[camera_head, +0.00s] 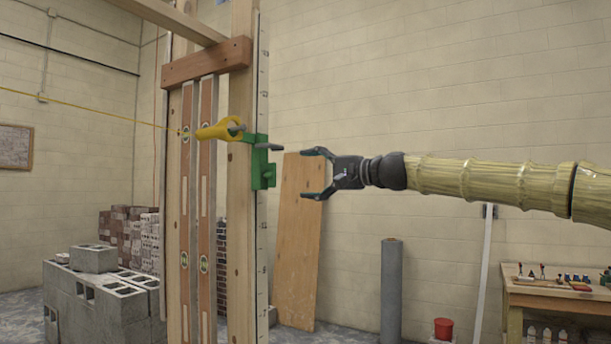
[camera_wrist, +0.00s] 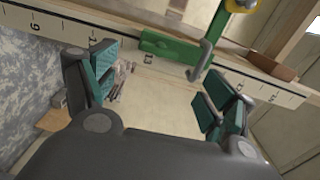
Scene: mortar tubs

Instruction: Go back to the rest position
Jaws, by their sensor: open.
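My gripper (camera_head: 318,174) is open and empty in the head view, reaching in from the right at about mid-height. Its fingers point left toward a green clamp (camera_head: 262,165) with a yellow handle part (camera_head: 220,130), which is fixed on a wooden post (camera_head: 240,200). A gap shows between the fingertips and the clamp. In the wrist view my gripper (camera_wrist: 155,90) has its two green-padded fingers spread wide, with nothing between them. The green clamp (camera_wrist: 165,46) lies beyond the fingers there, beside a white measuring strip (camera_wrist: 110,28).
Two levels (camera_head: 205,200) stand along the post. A plywood sheet (camera_head: 298,240) leans on the wall behind my gripper. A grey roll (camera_head: 391,290) and a red bucket (camera_head: 443,328) stand below. A workbench (camera_head: 555,300) is at the right; concrete blocks (camera_head: 100,300) are at the left.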

